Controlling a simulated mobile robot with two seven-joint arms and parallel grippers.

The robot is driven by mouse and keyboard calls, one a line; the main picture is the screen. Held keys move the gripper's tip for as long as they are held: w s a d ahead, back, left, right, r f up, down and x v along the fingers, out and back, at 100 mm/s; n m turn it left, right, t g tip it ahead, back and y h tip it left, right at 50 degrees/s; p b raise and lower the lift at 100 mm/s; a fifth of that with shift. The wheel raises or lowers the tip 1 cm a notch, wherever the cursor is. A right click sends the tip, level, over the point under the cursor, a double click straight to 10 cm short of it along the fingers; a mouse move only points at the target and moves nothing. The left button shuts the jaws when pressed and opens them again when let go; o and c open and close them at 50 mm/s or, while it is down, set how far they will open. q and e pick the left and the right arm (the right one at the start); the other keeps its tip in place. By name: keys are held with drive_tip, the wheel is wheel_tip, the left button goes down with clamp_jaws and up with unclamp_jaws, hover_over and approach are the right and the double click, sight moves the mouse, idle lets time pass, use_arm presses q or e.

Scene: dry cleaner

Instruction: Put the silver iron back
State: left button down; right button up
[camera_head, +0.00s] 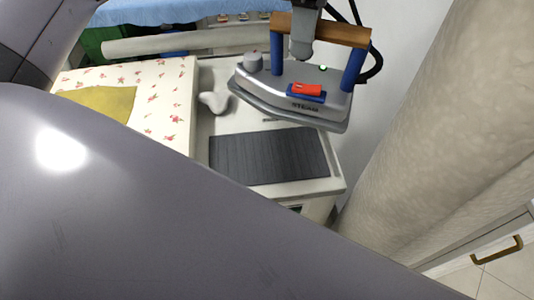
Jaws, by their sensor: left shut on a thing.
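The silver iron (297,92) has a wooden handle (340,34), blue posts, a red button and a "STEAM" label. My left gripper (303,42) comes down from the top edge and is shut on the iron's handle. The iron appears raised, roughly level, above the back right part of the white stand. A dark ribbed pad (268,156) lies bare on this stand, in front of and below the iron. My right gripper is out of view.
A flowered ironing board (155,95) with a mustard cloth (103,101) is on the left. A small white rest (214,102) stands beside the pad. A black hose curls right of the iron. A large beige roll (440,110) bounds the right side. My grey arm fills the foreground.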

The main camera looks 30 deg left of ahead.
sight(290, 14)
use_arm(q)
drive_tip(key=n, duration=0.2)
drive_tip(key=a+r+n, duration=0.2)
drive_tip(key=n, duration=0.1)
drive_tip(key=shift+s+a+r+n+b, duration=0.2)
drive_tip(key=shift+n+b, duration=0.1)
drive_tip(key=shift+b, duration=0.1)
drive_tip(key=n, duration=0.1)
drive_tip(key=a+r+n, duration=0.1)
drive_tip(key=n, duration=0.2)
drive_tip(key=shift+s+a+r+b, duration=0.15)
drive_tip(key=shift+s+a+b, duration=0.05)
drive_tip(key=shift+a+b, duration=0.1)
wheel_tip(290, 14, down, 14)
drive_tip(key=shift+f+b, duration=0.15)
drive_tip(key=shift+b, duration=1.1)
wheel_tip(290, 14, down, 6)
drive_tip(key=shift+r, duration=0.15)
drive_tip(key=c, duration=0.8)
unclamp_jaws()
drive_tip(key=shift+s+f, duration=0.1)
drive_tip(key=shift+f, duration=0.1)
drive_tip(key=shift+o, duration=0.2)
